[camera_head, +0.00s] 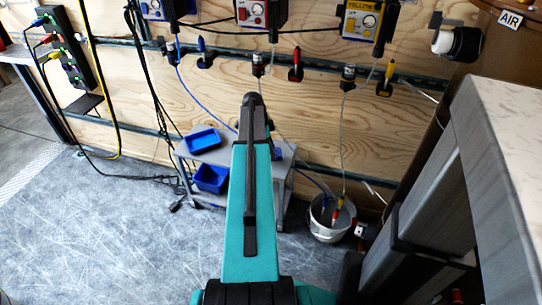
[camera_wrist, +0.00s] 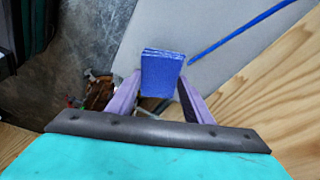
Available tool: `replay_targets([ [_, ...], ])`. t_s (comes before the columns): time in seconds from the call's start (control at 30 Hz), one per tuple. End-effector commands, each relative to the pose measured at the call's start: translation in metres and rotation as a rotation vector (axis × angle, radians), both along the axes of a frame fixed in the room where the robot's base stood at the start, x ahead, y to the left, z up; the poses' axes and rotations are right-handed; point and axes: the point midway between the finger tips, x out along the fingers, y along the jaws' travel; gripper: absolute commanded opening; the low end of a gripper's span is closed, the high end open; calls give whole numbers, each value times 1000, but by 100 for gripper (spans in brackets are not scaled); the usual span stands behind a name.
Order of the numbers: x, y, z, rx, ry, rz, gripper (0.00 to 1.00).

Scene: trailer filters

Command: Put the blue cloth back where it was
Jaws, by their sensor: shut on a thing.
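The blue cloth (camera_wrist: 162,72) is a small folded block in the wrist view. My gripper (camera_wrist: 160,88) has purple fingers on either side of it and is shut on it. The cloth sticks out past the fingertips over a flat grey surface (camera_wrist: 205,35); I cannot tell whether it touches that surface. In the head view my teal arm stretches up the middle and hides the gripper. A small blue patch shows just right of the arm, but I cannot tell what it is.
A grey cart (camera_head: 283,172) stands against the plywood wall, with blue bins (camera_head: 204,140) on its left side. A bucket (camera_head: 330,218) with hoses stands right of it. A blue hose (camera_wrist: 240,32) crosses near the cloth. A counter (camera_head: 515,120) is at right.

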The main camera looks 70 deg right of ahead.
Motion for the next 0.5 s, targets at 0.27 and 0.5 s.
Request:
replay_targets([
  [0.27, 0, 0, -11, 2, 1, -1, 28],
  [0.5, 0, 0, -34, 1, 0, 0, 28],
])
